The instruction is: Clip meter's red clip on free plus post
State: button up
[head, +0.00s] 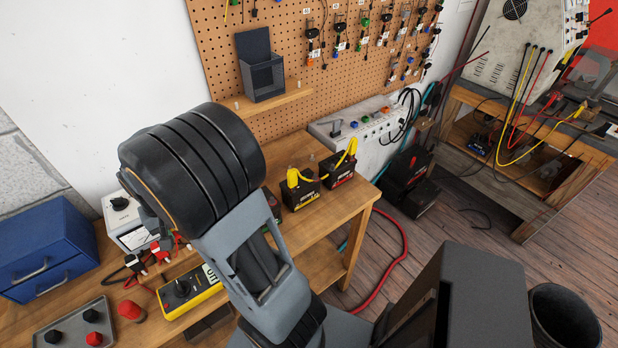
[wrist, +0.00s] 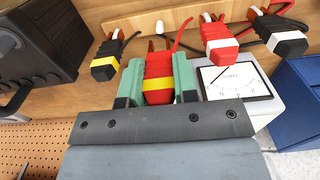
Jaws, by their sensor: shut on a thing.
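In the wrist view my gripper's green fingers (wrist: 158,84) are shut on a red clip with a yellow band (wrist: 158,68). Its jaws point away from me, and I cannot tell whether they touch the bench. In the head view my arm hides the fingertips. The yellow meter (head: 190,290) lies on the bench, partly behind my arm. Two dark batteries, a nearer one (head: 301,196) and a farther one (head: 338,172), stand on the bench to the right, with a yellow lead at their tops. Their individual posts are too small to tell apart.
Beside the held clip are a black clip with yellow band (wrist: 103,66), a red-and-white clip (wrist: 221,45) and a black-and-white clip (wrist: 287,42). A white gauge box (wrist: 272,112) is close on the right.

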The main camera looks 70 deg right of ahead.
notch_tip(320, 180, up, 17)
jog(key=p, duration=1)
jog(key=n+b, duration=0.6)
jog(key=b, duration=0.1)
send_over(315, 174)
notch_tip(315, 174, down, 10)
jog(key=shift+f, duration=0.2)
jog(key=shift+f+b, duration=0.5)
jog(key=shift+f, duration=0.15)
jog(key=shift+f, duration=0.15)
jog(key=shift+f+b, duration=0.85)
jog(key=shift+f, duration=0.15)
jog(key=o, duration=0.8)
